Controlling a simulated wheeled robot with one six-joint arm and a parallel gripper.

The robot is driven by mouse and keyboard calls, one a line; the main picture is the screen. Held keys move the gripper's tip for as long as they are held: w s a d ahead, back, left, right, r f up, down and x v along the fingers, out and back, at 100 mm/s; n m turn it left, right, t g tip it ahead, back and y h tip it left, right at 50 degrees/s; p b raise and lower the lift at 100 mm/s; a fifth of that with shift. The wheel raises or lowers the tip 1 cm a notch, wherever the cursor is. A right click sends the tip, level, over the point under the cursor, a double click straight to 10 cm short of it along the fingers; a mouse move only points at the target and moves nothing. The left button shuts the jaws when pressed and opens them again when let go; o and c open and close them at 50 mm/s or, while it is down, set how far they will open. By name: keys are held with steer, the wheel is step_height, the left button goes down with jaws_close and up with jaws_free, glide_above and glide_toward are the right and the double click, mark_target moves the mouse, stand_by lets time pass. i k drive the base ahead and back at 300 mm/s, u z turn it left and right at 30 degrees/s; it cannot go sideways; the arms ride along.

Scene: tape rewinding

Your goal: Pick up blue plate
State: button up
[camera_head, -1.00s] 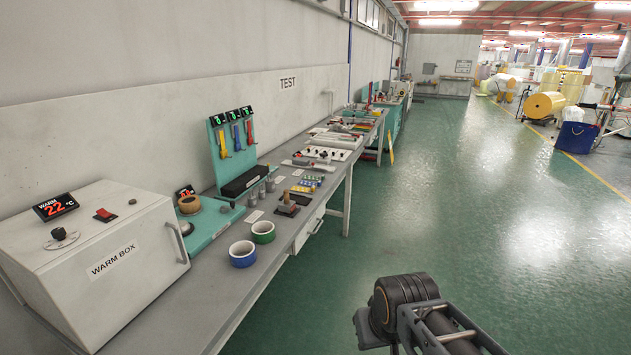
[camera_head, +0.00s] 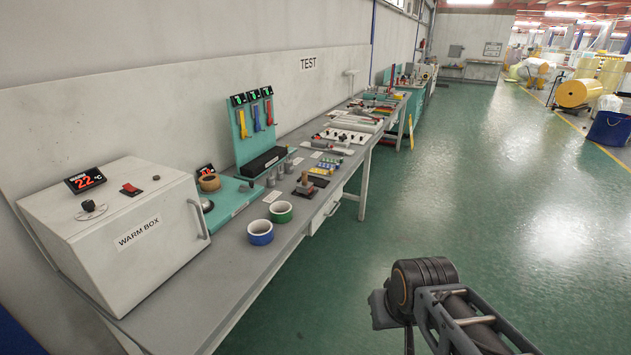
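No object is clearly a blue plate in the head view. A thin blue piece (camera_head: 256,117) hangs between a yellow one (camera_head: 243,124) and a red one (camera_head: 269,109) on the upright teal panel (camera_head: 240,147) of a test stand, under small green displays. A blue-rimmed tape roll (camera_head: 260,233) lies on the grey bench (camera_head: 240,275), beside a green-rimmed roll (camera_head: 280,212). My arm shows at the lower right, over the floor and away from the bench. My gripper's fingers are not visible.
A white warm box (camera_head: 120,222) stands at the bench's near left end. A brown tape roll (camera_head: 209,181), small weights and a stamp-like tool (camera_head: 305,183) sit near the teal stand. The green floor (camera_head: 480,190) right of the bench is open.

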mark_target(322, 164)
steer(key=z, duration=0.15)
steer(key=i, duration=0.25)
steer(key=z, duration=0.7)
steer(key=i, duration=2.15)
steer(key=u, duration=1.3)
steer(key=i, duration=0.65)
steer(key=u, duration=0.75)
